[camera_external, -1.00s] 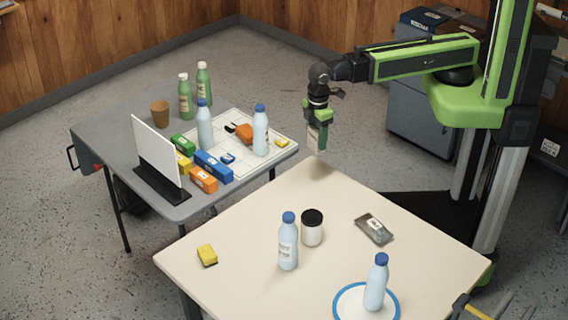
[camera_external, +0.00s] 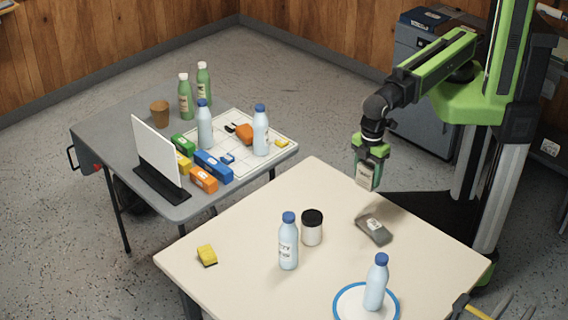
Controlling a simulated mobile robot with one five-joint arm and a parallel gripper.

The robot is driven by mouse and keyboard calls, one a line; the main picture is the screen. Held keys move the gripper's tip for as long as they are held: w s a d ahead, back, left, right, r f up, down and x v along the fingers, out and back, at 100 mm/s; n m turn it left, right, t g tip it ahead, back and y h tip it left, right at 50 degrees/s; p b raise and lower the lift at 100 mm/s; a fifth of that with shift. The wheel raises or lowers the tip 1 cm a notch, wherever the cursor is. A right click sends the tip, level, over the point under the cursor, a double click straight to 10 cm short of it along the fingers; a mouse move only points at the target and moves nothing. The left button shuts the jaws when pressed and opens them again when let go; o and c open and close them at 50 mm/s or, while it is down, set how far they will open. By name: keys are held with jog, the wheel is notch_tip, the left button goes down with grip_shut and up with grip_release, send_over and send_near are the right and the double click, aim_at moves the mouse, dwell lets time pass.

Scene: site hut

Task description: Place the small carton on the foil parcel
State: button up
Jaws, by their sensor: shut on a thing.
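My gripper (camera_external: 370,162) points down and is shut on the small carton (camera_external: 367,177), a green box with a pale label. The carton hangs upright in the air above the far side of the cream table. The foil parcel (camera_external: 374,230), a flat dark grey packet with a pale label, lies on that table, below the carton in the picture. A clear gap shows between the two. The upper part of the carton is hidden by the fingers.
On the cream table (camera_external: 240,280) stand a black-lidded jar (camera_external: 312,229), a blue-capped bottle (camera_external: 288,243), another bottle (camera_external: 376,284) on a blue-rimmed plate (camera_external: 348,307), and a yellow sponge (camera_external: 207,255). A grey table (camera_external: 110,150) behind holds several bottles and boxes.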

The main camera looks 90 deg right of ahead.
jog(key=a+f+b, duration=0.1)
jog(key=a, duration=0.1)
jog(key=s+a+f+b, duration=0.1)
jog(key=a+f, duration=0.1)
jog(key=a, duration=0.1)
jog(key=s+a+f+b, duration=0.1)
jog(key=a+f, duration=0.1)
jog(key=shift+s+a, duration=0.15)
jog(key=shift+s, duration=0.1)
jog(key=shift+s+a, duration=0.1)
jog(key=shift+a, duration=0.05)
notch_tip(320, 180, down, 4)
jog(key=b, duration=0.5)
jog(key=shift+f, duration=0.2)
jog(key=shift+r+p, duration=0.3)
jog(key=shift+f, duration=0.2)
jog(key=o, duration=1.3)
jog(key=shift+o, duration=0.2)
